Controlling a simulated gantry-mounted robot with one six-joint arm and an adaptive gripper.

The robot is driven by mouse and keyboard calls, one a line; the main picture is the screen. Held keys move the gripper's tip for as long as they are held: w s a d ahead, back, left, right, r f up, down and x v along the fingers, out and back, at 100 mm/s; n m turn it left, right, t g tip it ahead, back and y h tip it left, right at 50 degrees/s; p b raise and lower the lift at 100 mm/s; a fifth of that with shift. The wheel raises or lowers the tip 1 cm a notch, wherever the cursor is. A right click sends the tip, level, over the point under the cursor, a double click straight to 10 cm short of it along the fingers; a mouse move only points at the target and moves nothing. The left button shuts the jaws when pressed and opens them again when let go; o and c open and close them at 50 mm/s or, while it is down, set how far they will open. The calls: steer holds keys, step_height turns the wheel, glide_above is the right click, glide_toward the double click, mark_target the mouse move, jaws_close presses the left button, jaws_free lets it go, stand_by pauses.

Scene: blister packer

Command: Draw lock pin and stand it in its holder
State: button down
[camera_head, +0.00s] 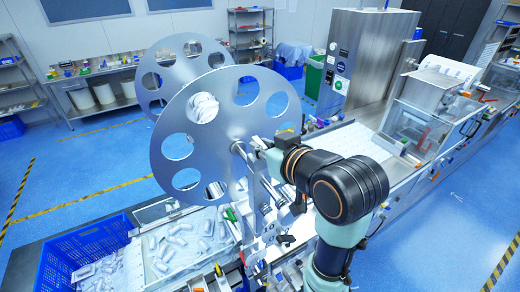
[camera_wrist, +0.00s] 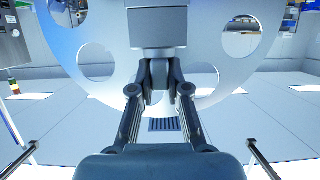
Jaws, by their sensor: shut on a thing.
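My gripper (camera_head: 252,147) is at the hub of the front metal reel (camera_head: 185,110), on the side facing my arm. In the wrist view my gripper (camera_wrist: 158,65) points at the pale reel disc (camera_wrist: 205,85), with its two fingers drawn close together. I cannot pick out the pin's holder for certain in either view.
A second reel (camera_head: 150,75) stands behind the front one. A blue crate (camera_head: 60,262) and a clear-sided bin of blister packs (camera_head: 190,240) lie below left. The packing line (camera_head: 350,145) runs to the right. Machine parts crowd the space under the hub.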

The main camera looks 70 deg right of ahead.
steer(key=shift+r, duration=0.6)
stand_by(0.5)
steer(key=shift+r, duration=1.95)
